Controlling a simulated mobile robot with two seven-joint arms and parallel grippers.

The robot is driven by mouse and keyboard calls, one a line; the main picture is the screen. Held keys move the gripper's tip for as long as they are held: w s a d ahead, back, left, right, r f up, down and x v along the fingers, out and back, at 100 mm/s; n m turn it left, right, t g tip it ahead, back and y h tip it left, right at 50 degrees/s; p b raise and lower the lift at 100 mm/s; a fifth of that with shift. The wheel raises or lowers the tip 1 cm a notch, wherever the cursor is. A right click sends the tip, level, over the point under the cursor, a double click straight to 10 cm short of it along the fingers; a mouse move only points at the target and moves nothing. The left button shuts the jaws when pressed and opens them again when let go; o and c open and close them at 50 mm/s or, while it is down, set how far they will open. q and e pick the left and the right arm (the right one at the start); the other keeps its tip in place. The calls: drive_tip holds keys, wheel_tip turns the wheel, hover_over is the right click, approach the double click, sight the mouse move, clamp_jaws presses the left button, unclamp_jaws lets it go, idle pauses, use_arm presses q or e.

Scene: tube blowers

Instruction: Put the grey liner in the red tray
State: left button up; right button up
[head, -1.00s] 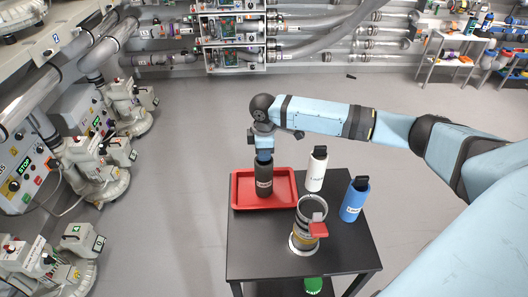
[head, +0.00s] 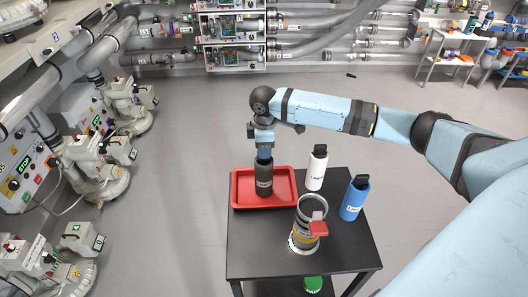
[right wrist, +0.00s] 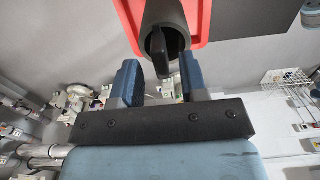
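The grey liner (head: 264,180), a dark cylinder with a pale label, stands upright in the red tray (head: 284,203) on the black table. My right gripper (head: 264,154) is just above its top. In the right wrist view, the fingers of the gripper (right wrist: 160,82) are spread apart. The liner (right wrist: 168,14) shows beyond them with its dark top grip near the finger gap, and a gap shows beside the left finger. The red tray (right wrist: 128,14) is behind it. My left gripper is not in view.
A white liner (head: 316,168) and a blue liner (head: 354,198) stand on the table (head: 258,255) to the right. A metal tube holder with a red latch (head: 308,226) stands near the front. A green-topped object (head: 313,284) is below the tabletop.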

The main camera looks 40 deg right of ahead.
wheel_tip(320, 180, up, 10)
drive_tip(key=shift+b, duration=0.4)
idle(0.4)
